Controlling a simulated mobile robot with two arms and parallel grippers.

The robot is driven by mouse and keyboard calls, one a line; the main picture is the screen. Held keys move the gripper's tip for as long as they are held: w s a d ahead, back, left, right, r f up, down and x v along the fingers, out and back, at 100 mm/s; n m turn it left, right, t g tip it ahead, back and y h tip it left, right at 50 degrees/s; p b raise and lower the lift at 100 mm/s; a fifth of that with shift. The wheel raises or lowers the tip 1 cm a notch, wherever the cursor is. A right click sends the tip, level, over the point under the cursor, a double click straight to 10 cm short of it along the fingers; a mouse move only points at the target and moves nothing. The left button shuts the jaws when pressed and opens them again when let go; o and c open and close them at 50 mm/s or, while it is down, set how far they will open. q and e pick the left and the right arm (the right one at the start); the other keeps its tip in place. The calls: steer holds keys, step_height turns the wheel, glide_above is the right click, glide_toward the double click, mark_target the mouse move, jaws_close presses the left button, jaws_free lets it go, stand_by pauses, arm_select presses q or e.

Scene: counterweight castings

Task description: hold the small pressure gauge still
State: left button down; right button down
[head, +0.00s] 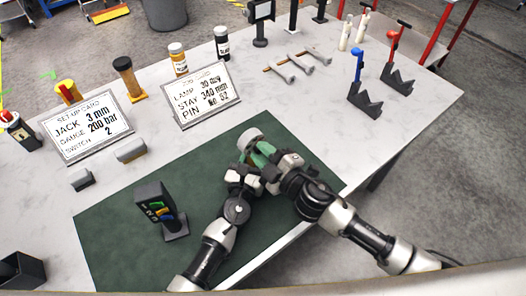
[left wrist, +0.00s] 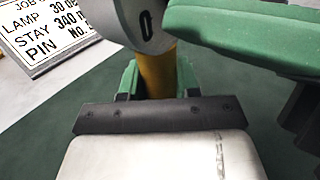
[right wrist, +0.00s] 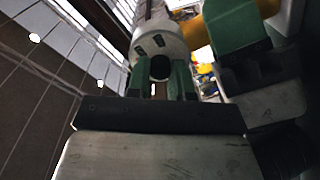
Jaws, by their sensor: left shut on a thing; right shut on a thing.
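The small pressure gauge (head: 251,138) is a pale grey round head on a yellow stem, held above the green mat (head: 120,255) in the head view. The left wrist view shows its grey disc (left wrist: 147,22) with a black 0, and the yellow stem below. My left gripper (head: 246,160) is shut on the yellow stem. My right gripper (head: 262,154) is close beside it and shut on the gauge. The right wrist view shows a pale rounded part (right wrist: 158,45) at its green fingers; the exact contact is partly hidden.
A dark stand (head: 158,210) with coloured pieces stands on the mat. Two lettered cards, the set-up card (head: 88,127) and the job card (head: 201,95), stand behind. Grey blocks (head: 131,150) lie at left. Dark notched holders (head: 366,100) stand at right. The right table top is mostly clear.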

steer(key=n, duration=0.7)
steer(key=shift+f, duration=0.1)
stand_by(0.4)
steer(key=c, duration=1)
jaws_free()
steer(key=v, duration=1.2)
arm_select(q)
steer(key=c, duration=0.7)
jaws_free()
